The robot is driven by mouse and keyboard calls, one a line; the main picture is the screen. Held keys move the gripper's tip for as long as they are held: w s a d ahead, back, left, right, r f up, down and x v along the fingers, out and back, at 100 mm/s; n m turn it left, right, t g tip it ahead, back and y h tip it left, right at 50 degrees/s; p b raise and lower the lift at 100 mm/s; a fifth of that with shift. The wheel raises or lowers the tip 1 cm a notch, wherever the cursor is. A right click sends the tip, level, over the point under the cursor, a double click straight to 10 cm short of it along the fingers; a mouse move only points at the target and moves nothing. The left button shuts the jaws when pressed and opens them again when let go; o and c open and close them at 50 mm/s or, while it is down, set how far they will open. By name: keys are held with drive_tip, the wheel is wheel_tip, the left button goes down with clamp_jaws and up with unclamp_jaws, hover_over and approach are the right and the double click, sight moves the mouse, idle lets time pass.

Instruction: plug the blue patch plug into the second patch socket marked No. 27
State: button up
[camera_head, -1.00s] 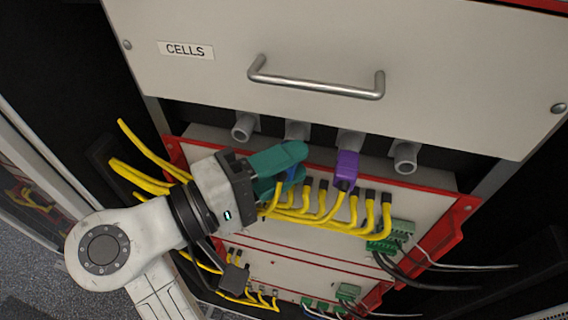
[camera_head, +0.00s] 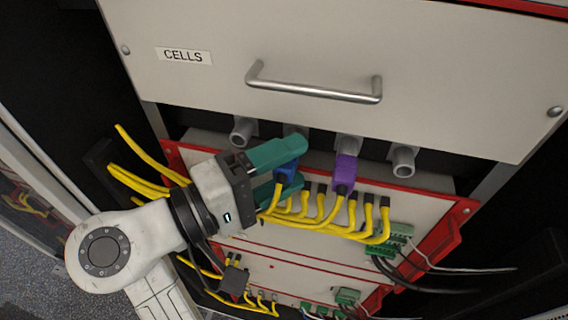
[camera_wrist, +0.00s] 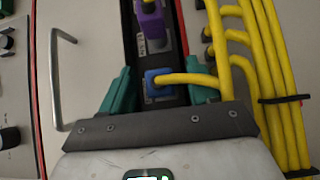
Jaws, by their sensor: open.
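The blue patch plug (camera_head: 285,172) shows between the green fingers of my gripper (camera_head: 280,170) in the head view. In the wrist view the blue plug (camera_wrist: 160,82) sits on the dark strip with its yellow cable running off to the right. My gripper (camera_wrist: 160,92) is open, with one finger on each side of the plug and a gap to each. A purple plug (camera_head: 345,172) stands to the right of the blue one; it is also at the top of the wrist view (camera_wrist: 150,22). The No. 27 marking cannot be read in these frames.
Yellow cables (camera_head: 320,222) run in a bundle below the plugs. Grey round stubs (camera_head: 403,160) stick out under the CELLS drawer, which has a metal handle (camera_head: 315,90). The red-edged panel (camera_head: 450,215) and green connectors (camera_head: 385,245) lie to the lower right.

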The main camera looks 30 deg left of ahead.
drive_tip(key=v, duration=1.1)
drive_tip(key=shift+b, duration=0.45)
drive_tip(key=shift+d, duration=0.1)
